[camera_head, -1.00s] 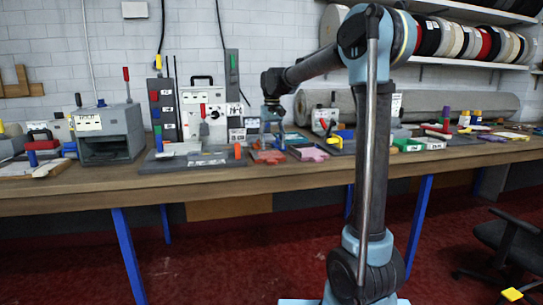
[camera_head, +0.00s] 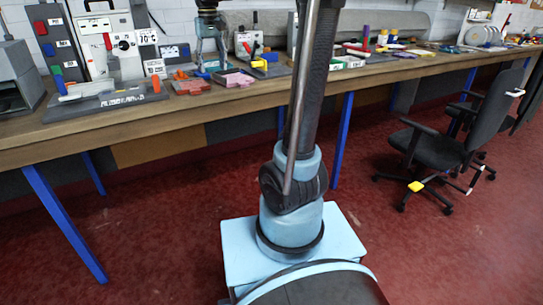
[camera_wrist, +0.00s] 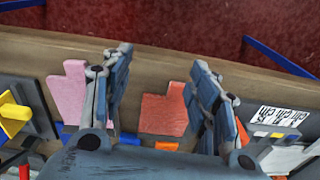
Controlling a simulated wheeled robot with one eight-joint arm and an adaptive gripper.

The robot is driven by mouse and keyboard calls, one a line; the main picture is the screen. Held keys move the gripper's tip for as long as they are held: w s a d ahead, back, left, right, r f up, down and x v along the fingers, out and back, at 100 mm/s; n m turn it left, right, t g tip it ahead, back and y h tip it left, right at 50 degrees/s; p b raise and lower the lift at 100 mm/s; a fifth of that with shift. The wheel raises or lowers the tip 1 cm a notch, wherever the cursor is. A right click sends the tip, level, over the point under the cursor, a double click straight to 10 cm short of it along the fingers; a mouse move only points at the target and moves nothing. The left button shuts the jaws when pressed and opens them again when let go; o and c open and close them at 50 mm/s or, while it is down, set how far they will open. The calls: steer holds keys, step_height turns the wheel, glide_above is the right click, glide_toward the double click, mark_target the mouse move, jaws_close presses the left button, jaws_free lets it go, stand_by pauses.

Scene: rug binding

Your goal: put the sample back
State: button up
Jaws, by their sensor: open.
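Two flat, notched sample-like pieces lie on the workbench: a pink one (camera_head: 235,79) and an orange-red one (camera_head: 192,87). I cannot tell which one the task means. My gripper (camera_head: 209,66) is over the bench near both pieces. In the wrist view my gripper (camera_wrist: 160,60) is open, with nothing held between its fingers. The orange-red piece (camera_wrist: 163,114) lies between the fingers in the picture, partly hidden by the right finger. The pink piece (camera_wrist: 69,92) is left of the left finger. The gap to the bench is unclear.
The wooden workbench (camera_head: 140,131) is crowded. A grey base plate with an orange peg (camera_head: 155,83) and upright panels stands left of my gripper. A yellow-handled black tool (camera_wrist: 14,112) is beside the pink piece. An office chair (camera_head: 440,140) stands right on red floor.

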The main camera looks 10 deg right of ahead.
steer(key=s+d+f+m+t, duration=0.1)
steer(key=s+d+f, duration=0.45)
steer(key=s, duration=0.25)
steer(key=s+d+f, duration=0.5)
steer(key=s+d, duration=0.1)
steer(key=s, duration=0.2)
steer(key=s+d+f, duration=0.2)
steer(key=s+f, duration=0.4)
steer(key=f, duration=0.1)
steer(key=s+d+f+m, duration=0.1)
steer(key=s+d+f, duration=0.1)
steer(key=s+f, duration=0.5)
steer(key=shift+d+f+t, duration=0.25)
steer(key=shift+f+t, duration=0.1)
steer(key=shift+t, duration=0.05)
